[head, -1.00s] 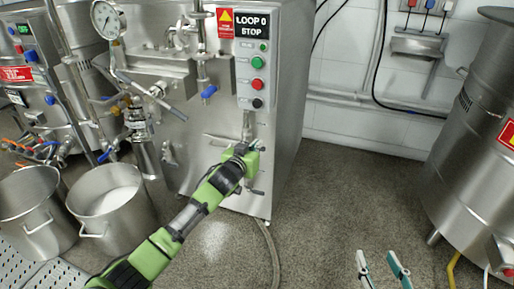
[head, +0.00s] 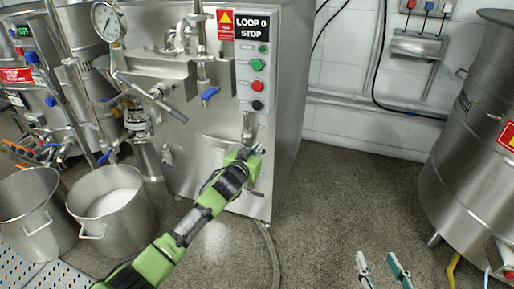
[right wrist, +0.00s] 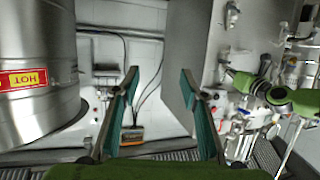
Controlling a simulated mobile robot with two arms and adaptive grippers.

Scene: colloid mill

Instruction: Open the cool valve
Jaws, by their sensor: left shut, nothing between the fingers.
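My left gripper (head: 257,150) is at the lower front of the steel mill cabinet (head: 287,95), just below a short vertical pipe (head: 248,125). Its fingers are shut with nothing between them. Its green body hides part of the fittings there, and I cannot tell whether it touches a valve handle. A small lever (head: 256,193) sticks out below it. No label shows which fitting is the cool valve. A blue-handled valve (head: 210,93) sits higher on the front. My right gripper (head: 382,266) is open and empty, also in the right wrist view (right wrist: 165,112).
Two steel pots (head: 112,205) stand on the floor at the left. A control panel (head: 256,75) with buttons is above the left gripper. A large steel tank (head: 475,150) stands at the right. A hose (head: 270,250) runs along the floor. The floor between cabinet and tank is clear.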

